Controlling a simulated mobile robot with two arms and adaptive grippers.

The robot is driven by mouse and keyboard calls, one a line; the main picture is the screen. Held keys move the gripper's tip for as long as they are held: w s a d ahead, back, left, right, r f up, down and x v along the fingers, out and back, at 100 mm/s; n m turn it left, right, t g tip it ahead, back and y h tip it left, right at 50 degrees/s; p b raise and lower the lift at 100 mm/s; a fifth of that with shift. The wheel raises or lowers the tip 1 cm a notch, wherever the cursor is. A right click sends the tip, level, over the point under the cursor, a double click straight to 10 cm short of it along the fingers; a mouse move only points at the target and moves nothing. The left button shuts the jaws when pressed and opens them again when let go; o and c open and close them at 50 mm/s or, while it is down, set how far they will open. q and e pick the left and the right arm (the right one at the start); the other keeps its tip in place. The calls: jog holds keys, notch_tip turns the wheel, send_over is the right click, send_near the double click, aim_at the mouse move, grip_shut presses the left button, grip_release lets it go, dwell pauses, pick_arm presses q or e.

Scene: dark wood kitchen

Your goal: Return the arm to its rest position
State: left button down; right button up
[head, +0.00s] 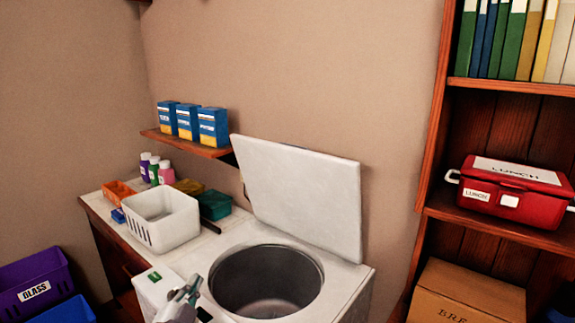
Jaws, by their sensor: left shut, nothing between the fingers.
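My left gripper (184,294) is at the bottom of the head view, left of centre. It is shut and empty, in front of the white top-loading machine and left of the round drum opening (266,281). The machine's white lid (300,195) stands open, tilted back near the wall. The part of the drum that I can see looks empty. My right gripper is not in view.
A white basket (161,222), small coloured bins and several bottles stand on the counter. Blue boxes (187,122) sit on the wall shelf. A bookcase with a red lunch box (514,190) is at right. A purple bin (36,284) is at lower left.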

pick_arm(q)
jog(key=s+a+f+n+g+y, duration=0.2)
jog(key=s+f+n+g, duration=0.45)
jog(key=s+f, duration=0.7)
jog(key=s+d+f+n+g+h, duration=0.1)
jog(key=s+f+g, duration=0.25)
jog(key=s, duration=0.75)
jog(key=s+d+f+n+g, duration=0.1)
jog(key=s+f+g, duration=0.3)
jog(key=s, duration=0.7)
notch_tip(320, 180, down, 25)
jog(key=g, duration=0.2)
jog(key=s+a+f+g, duration=0.1)
jog(key=s+a+f, duration=0.1)
jog(key=s+f, duration=1.4)
jog(key=shift+s+a+m, duration=0.4)
jog(key=shift+s+m, duration=0.05)
jog(key=shift+s, duration=0.1)
jog(key=shift+w, duration=0.15)
